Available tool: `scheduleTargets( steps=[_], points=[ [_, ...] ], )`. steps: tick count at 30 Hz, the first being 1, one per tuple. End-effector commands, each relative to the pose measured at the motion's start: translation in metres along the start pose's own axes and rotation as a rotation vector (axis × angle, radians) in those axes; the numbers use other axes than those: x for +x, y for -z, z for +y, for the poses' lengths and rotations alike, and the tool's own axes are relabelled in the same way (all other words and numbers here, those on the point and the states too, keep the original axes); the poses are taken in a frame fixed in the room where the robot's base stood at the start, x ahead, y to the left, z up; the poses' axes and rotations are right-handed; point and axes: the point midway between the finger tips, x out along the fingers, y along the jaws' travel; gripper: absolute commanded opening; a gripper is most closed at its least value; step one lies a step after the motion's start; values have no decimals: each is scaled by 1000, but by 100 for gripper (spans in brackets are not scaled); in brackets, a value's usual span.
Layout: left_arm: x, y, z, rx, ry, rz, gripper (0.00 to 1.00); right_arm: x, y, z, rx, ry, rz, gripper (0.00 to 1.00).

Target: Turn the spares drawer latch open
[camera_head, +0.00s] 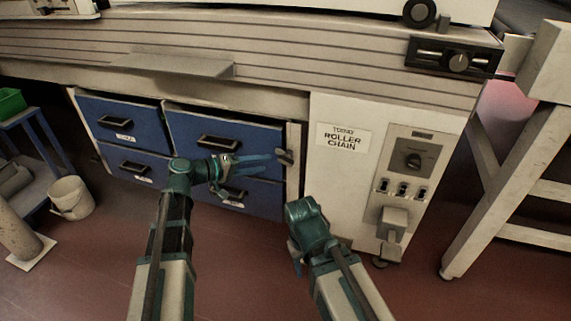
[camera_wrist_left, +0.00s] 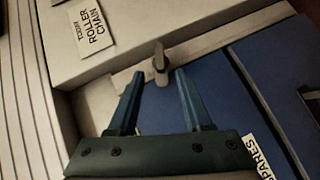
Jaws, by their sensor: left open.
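The small dark latch (camera_head: 285,157) sits on the pale upright strip at the right edge of the blue drawers. It also shows in the left wrist view (camera_wrist_left: 160,62), just beyond and between the fingertips, apart from them. The blue spares drawer (camera_head: 252,137) is the upper right one and looks shut; its SPARES label (camera_wrist_left: 262,158) is partly cut off in the wrist view. My left gripper (camera_head: 268,162) is open and empty, its fingers pointing at the latch. My right gripper (camera_head: 297,258) hangs low in front of the cabinet, its jaws mostly hidden.
A cream panel with a ROLLER CHAIN sign (camera_head: 343,138) and a switch box (camera_head: 412,158) stands right of the latch. A ledge (camera_head: 175,64) juts out above the drawers. A white bucket (camera_head: 71,197) is on the floor at left, a pale frame (camera_head: 520,150) at right.

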Motion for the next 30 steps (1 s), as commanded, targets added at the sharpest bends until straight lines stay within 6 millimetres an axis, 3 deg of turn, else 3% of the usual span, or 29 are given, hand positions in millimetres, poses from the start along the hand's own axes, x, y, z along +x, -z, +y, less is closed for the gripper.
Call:
scheduleTargets(
  steps=[6,13,19,28,30],
  points=[
    [48,0,-3,1,0,-2,50,14,1,-1,0,0,1,50],
    [80,0,-2,0,0,-1,50,22,1,-2,0,0,1,50],
    [92,0,-1,0,0,1,50,24,2,-2,0,0,1,50],
    [93,0,0,0,1,1,50,24,2,-2,0,0,1,50],
    [93,0,0,0,1,1,41,24,2,-2,0,0,1,50]
  ],
)
